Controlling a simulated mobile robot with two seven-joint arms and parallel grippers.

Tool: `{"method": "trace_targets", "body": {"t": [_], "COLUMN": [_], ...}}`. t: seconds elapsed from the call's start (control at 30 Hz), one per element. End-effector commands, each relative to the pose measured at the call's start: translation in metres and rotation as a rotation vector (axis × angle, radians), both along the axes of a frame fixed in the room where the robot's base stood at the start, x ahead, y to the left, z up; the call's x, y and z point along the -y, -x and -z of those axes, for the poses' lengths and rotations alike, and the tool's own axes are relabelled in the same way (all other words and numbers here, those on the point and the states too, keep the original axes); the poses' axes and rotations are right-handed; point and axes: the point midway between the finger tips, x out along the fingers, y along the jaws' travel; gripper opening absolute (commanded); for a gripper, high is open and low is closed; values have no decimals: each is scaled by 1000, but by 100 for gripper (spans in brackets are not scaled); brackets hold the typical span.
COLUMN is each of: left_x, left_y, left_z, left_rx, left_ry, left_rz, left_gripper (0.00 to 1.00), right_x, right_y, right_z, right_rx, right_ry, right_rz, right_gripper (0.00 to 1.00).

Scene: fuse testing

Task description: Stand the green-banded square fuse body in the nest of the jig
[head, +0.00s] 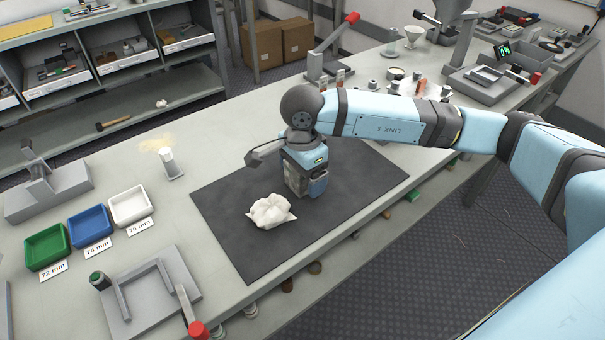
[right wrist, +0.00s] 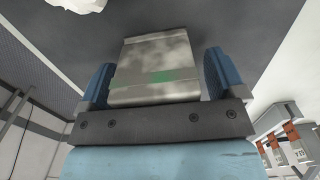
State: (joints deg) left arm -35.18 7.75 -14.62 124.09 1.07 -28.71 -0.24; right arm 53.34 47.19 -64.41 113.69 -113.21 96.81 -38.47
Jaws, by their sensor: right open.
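The square fuse body (right wrist: 155,60) is grey and smudged, with a faded green band. In the right wrist view it is between the two blue fingers of my right gripper (right wrist: 157,82), which are open with narrow gaps at its sides. In the head view the right gripper (head: 306,184) points down over the dark mat (head: 225,200), largely hiding the fuse body. A grey fixture with upright bars and a red-tipped lever (head: 150,298) is at the front left; I cannot tell whether it is the jig with the nest. My left gripper is not in view.
A crumpled white cloth (head: 270,211) lies on the mat left of the gripper. Green (head: 45,248), blue (head: 90,231) and white (head: 131,206) trays stand at the left. Another fixture with a red lever (head: 323,66) stands behind. The mat's front part is clear.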

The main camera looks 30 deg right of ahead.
Motion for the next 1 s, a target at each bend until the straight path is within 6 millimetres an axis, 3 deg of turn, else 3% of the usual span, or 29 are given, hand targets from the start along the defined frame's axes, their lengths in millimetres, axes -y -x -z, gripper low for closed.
{"method": "trace_targets", "body": {"t": [0.03,0.3,0.67,0.87,1.0], "left_x": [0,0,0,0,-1], "left_y": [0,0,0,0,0], "left_z": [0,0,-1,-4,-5], "left_rx": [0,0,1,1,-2], "left_ry": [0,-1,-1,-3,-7], "left_rz": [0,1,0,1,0], "left_gripper": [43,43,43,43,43], "right_x": [0,0,0,0,0], "right_y": [0,0,0,0,-1], "right_z": [0,-1,-8,-35,-67], "right_rx": [0,1,2,4,5], "right_ry": [0,0,-1,-2,-1], "right_rz": [0,0,0,0,-1], "right_gripper": [82,21,21,21,21]}}
